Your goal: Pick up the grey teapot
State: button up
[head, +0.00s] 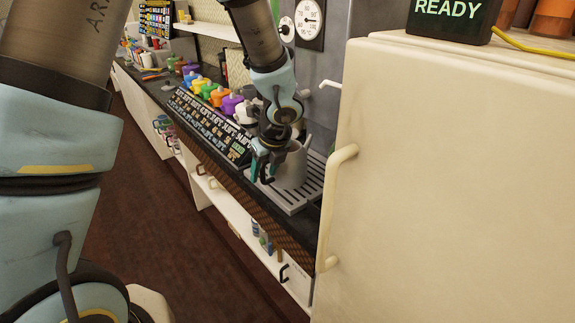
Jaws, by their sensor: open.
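A grey pot (292,171), which looks like the grey teapot, stands on a slatted drip tray (296,200) near the right end of the dark counter. My gripper (263,172) points down just left of the pot and in front of part of it. Its jaws are open, with a dark piece showing between or behind the fingers. I cannot tell whether a finger touches the pot or its handle. The wrist hides the pot's upper left side.
Several coloured teapots (230,104) line the counter behind a black lettered board (207,127). A large cream cabinet (440,170) with a handle stands close on the right. A grey panel with a round gauge (310,18) rises behind. The brown floor (150,220) is clear.

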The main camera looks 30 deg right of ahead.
jog(key=shift+w+f, duration=0.2)
jog(key=shift+f, duration=0.2)
grip_shut()
jog(key=shift+r, duration=0.1)
dwell(1.1)
